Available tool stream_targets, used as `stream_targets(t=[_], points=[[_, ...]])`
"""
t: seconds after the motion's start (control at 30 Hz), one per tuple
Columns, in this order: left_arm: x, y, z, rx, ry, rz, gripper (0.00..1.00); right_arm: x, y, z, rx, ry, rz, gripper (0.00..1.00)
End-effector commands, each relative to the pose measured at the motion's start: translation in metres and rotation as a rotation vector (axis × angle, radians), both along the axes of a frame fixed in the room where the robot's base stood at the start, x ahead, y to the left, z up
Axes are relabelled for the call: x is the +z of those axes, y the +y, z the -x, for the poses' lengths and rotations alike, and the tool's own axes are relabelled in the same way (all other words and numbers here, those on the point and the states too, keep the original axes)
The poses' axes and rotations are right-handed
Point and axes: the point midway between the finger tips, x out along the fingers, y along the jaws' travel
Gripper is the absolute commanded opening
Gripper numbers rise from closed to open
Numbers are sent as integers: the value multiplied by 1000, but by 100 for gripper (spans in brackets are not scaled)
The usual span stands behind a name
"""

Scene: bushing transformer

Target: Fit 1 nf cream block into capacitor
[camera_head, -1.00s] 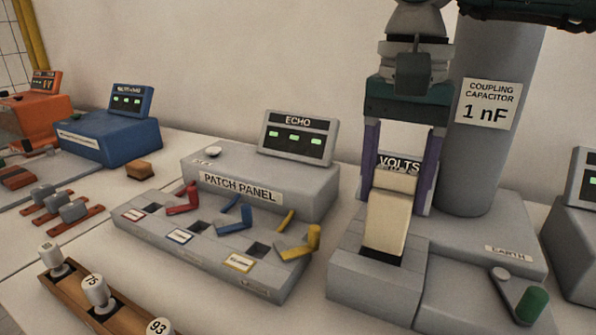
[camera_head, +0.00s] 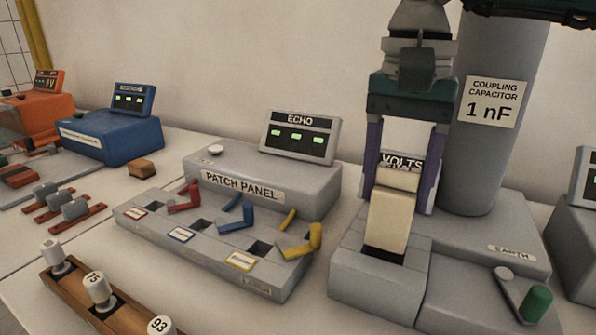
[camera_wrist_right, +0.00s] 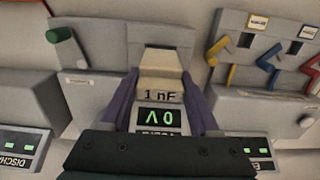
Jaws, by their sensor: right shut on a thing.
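The cream block (camera_head: 389,222) leans in the dark slot of the grey base (camera_head: 378,283) in front of the coupling capacitor (camera_head: 484,150), a grey column labelled 1 nF. In the right wrist view the cream block (camera_wrist_right: 161,67) carries the label 1 nF. My right gripper (camera_head: 398,204) comes down from above, with its purple fingers on either side of the block, shut on it. How deep the block's lower end sits in the slot is hidden. A VOLTS display shows between the fingers, behind the block. My left gripper is not in view.
The patch panel (camera_head: 243,187) with red, blue and yellow levers stands left of the capacitor base. A green-ended lever (camera_head: 535,304) is at the right front. A wooden rack (camera_head: 90,296) with numbered knobs lies at front left. A grey unit (camera_head: 577,240) stands at the right edge.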

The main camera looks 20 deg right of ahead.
Motion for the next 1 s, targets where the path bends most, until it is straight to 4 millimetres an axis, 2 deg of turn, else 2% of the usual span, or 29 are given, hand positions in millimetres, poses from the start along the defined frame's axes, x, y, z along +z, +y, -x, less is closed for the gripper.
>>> stream_targets(t=[0.73, 1.0], points=[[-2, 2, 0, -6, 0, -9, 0, 0, 0, 0, 0, 0, 0, 0], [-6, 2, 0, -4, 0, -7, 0, -5, 0, 0, 0, 0, 0, 0]])
